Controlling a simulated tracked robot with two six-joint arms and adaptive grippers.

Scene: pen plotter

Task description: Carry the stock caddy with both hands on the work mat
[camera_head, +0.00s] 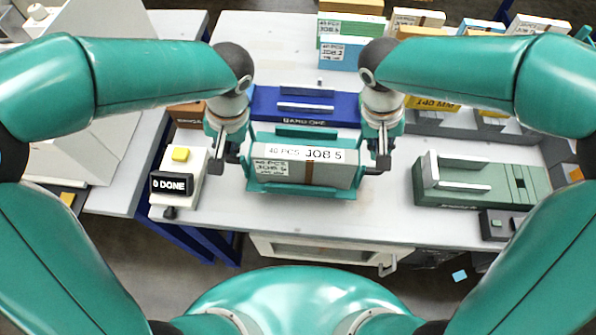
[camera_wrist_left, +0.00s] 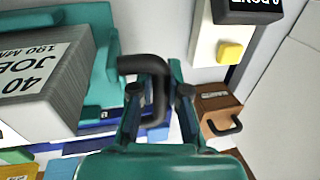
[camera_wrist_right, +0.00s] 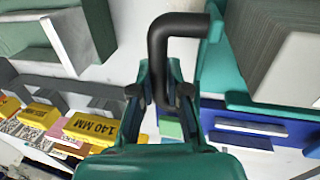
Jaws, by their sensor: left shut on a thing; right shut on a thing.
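The teal stock caddy (camera_head: 300,189) is at the middle of the pale table in the head view, holding a grey paper stack (camera_head: 325,172) labelled JOB 5. A black handle stands out at each end. My left gripper (camera_head: 227,146) is shut on the left handle, which the left wrist view shows between its fingers (camera_wrist_left: 157,90). My right gripper (camera_head: 383,150) is shut on the right handle, also seen in the right wrist view (camera_wrist_right: 165,45). The caddy looks about level. I cannot tell whether it touches the table. I cannot tell which surface is the work mat.
A blue lettered unit (camera_head: 340,107) lies just behind the caddy. A white box with a black DONE sign (camera_head: 172,186) stands at left. A green fixture (camera_head: 470,190) stands at right. Coloured paper stacks (camera_head: 342,53) line the back. Bare table lies between caddy and fixture.

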